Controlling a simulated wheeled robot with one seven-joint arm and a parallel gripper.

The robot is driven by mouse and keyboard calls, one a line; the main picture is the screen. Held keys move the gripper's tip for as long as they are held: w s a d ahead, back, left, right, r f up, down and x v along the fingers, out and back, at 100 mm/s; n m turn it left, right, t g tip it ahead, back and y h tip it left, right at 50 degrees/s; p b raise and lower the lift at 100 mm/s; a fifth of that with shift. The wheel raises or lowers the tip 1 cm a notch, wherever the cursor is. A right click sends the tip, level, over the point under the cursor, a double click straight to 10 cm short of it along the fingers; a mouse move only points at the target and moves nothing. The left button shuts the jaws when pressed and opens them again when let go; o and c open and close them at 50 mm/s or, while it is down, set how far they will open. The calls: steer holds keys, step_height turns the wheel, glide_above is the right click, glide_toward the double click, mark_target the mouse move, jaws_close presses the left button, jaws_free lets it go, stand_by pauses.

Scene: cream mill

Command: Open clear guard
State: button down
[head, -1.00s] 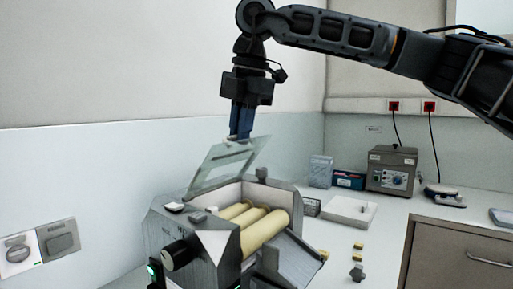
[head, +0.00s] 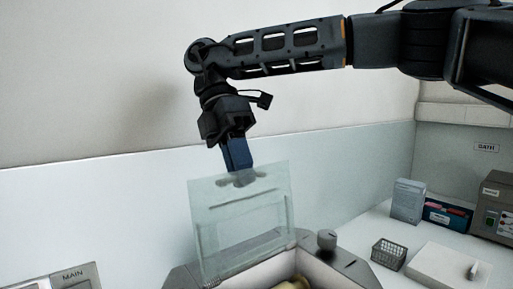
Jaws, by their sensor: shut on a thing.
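The clear guard (head: 215,230) is a see-through, slightly green panel hinged on the grey mill (head: 345,262). It stands raised, nearly upright, above the mill's opening. My gripper (head: 241,178) comes down from above and is shut on the guard's top edge. The fingertips show partly through the panel. A bit of a cream roller (head: 290,284) shows at the bottom edge of the head view; the rest of the mill is cut off below.
A wire basket (head: 389,253), a white tray (head: 440,268), small boxes (head: 408,200) and a grey instrument (head: 493,207) stand on the bench at right. The wall is close behind the guard.

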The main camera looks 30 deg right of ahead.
steer(key=shift+w+f+g+p, duration=0.4)
steer(key=shift+w+f+g, duration=0.15)
steer(key=shift+f+g, duration=0.05)
steer(key=c, duration=1.2)
jaws_free()
steer(key=shift+r, duration=0.2)
